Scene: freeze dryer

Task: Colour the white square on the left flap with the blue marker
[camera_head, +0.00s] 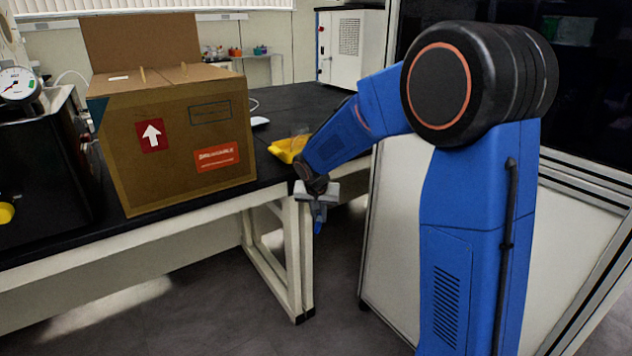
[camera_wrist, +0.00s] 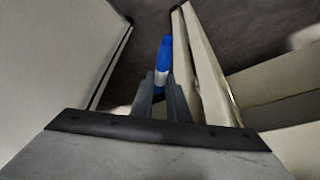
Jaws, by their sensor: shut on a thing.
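A brown cardboard box (camera_head: 175,138) stands on the black bench in the head view, with its back flap upright. A small white square (camera_head: 118,78) shows on the flap at the left of its top. My gripper (camera_head: 318,208) hangs in front of the bench edge, to the right of the box and well apart from it. It is shut on the blue marker (camera_wrist: 164,58), which shows between the fingers in the wrist view with a white band. In the head view the marker's blue end (camera_head: 317,228) points down.
A yellow tray (camera_head: 287,149) sits on the bench behind my gripper. A dark machine with a gauge (camera_head: 17,85) stands left of the box. A white bench leg (camera_head: 292,260) is close to my gripper. Open floor (camera_head: 190,300) lies in front.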

